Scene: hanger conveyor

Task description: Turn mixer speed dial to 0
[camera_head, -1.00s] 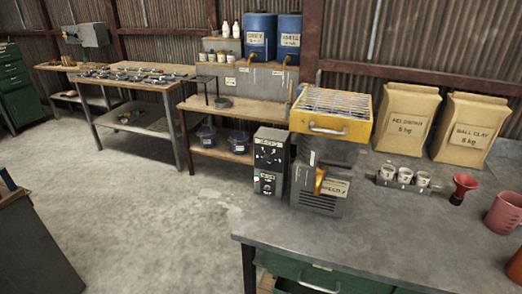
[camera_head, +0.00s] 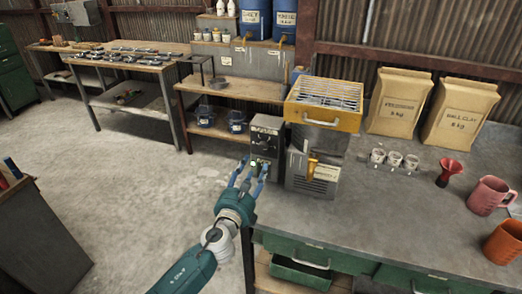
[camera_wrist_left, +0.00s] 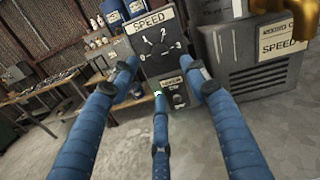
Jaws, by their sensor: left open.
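The mixer's dark control box (camera_head: 265,138) stands at the left end of the grey workbench. In the left wrist view its SPEED plate (camera_wrist_left: 151,20) sits above the round speed dial (camera_wrist_left: 161,48), which has white numbers around it. I cannot tell which number the dial points at. A smaller labelled control (camera_wrist_left: 175,88) sits lower on the box. My left gripper (camera_head: 252,168) is open and empty in front of the box's lower part. In the left wrist view its blue fingers (camera_wrist_left: 160,73) spread around and below the dial, apart from it. My right gripper is not in view.
The mixer (camera_head: 318,170) with its yellow-framed grate (camera_head: 325,92) stands right of the box. Small cups (camera_head: 394,159), a red funnel (camera_head: 448,173) and mugs (camera_head: 488,195) are farther right. Open floor lies to the left.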

